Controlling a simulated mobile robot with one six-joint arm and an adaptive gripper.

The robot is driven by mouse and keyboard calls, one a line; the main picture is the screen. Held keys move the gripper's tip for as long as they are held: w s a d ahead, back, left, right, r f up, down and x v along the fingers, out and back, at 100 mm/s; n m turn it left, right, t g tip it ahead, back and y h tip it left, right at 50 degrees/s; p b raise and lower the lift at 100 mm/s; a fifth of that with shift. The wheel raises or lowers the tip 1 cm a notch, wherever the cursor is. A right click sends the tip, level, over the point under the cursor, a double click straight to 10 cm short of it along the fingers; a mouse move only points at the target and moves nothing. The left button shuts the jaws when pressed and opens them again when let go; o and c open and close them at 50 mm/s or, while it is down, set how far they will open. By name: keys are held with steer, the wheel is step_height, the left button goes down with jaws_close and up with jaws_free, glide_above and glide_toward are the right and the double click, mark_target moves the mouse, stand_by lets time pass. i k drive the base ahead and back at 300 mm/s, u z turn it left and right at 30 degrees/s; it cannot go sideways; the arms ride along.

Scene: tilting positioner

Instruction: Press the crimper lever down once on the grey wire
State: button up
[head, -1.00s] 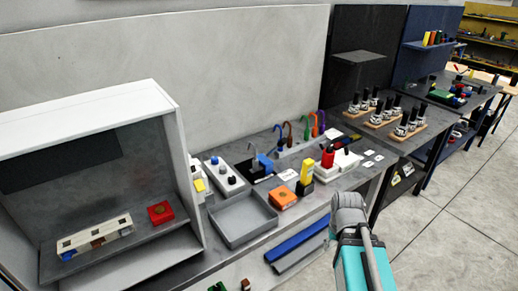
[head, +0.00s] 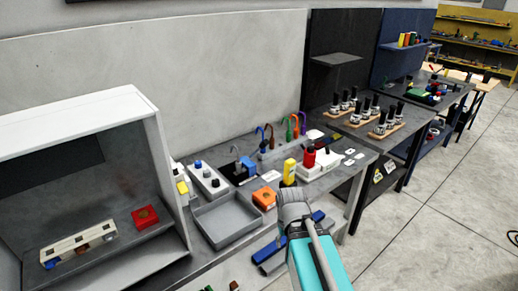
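A small blue and grey device (head: 246,166) stands on a black base on the bench, and it looks like the crimper. A thin grey curved piece (head: 236,152) rises at its left side and looks like the grey wire. At this size I cannot tell the lever's position or whether the wire sits in the jaws. My arm comes up from the bottom of the head view, its grey joint in front of the bench edge, right of and nearer than the device. My gripper's fingers do not show.
A rack (head: 285,146) with several coloured hooked wires stands behind. A grey tray (head: 228,222), an orange block (head: 264,198), a yellow-topped piece (head: 289,171) and a white unit with red and black knobs (head: 317,163) crowd the bench. A white-walled booth (head: 160,165) stands left.

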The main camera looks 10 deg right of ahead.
mark_target(265, 142)
steer(key=u, duration=0.1)
steer(key=i, duration=1)
steer(key=z, duration=0.1)
